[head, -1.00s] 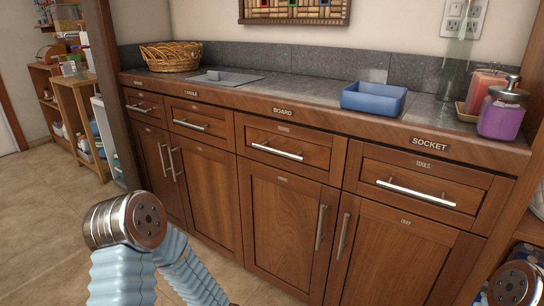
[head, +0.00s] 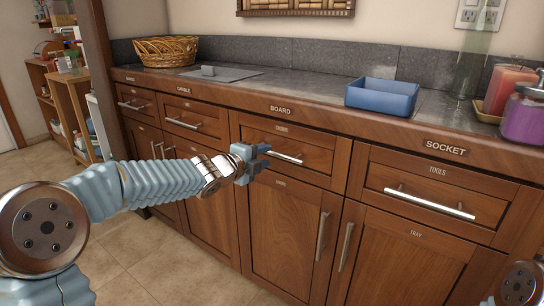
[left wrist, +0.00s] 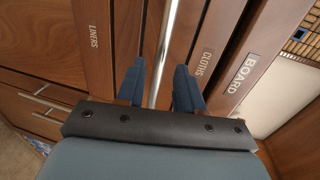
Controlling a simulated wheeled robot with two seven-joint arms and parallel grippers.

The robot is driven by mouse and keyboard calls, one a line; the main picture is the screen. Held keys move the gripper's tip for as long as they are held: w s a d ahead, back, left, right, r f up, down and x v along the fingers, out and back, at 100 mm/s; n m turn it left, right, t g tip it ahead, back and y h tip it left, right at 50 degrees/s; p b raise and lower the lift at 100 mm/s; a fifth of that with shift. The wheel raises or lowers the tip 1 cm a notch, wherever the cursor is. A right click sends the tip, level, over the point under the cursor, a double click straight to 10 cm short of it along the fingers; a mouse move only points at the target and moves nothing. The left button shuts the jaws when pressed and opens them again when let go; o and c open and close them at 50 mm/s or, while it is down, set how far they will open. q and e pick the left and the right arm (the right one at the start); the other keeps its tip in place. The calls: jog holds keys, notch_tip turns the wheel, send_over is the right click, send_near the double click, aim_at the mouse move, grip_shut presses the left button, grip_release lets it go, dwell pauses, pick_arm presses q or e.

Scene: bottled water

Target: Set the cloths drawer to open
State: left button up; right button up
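The cloths drawer (head: 318,155) is the wooden drawer under the BOARD label in the head view, and its front looks flush with the cabinet. My left gripper (head: 262,157) is at the left end of this handle. In the left wrist view its two blue fingers (left wrist: 160,85) are apart, with the bar running between them. I cannot tell whether they touch it. My right gripper is not in view.
A liners door (left wrist: 92,35) is below the cloths drawer. A blue tray (head: 382,96) and a wicker basket (head: 165,50) stand on the counter. The floor (head: 160,270) in front is clear.

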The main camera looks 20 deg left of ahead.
aim_at(271, 154)
pick_arm(q)
jog(key=shift+x, duration=2.4)
jog(key=shift+c, duration=0.4)
grip_shut()
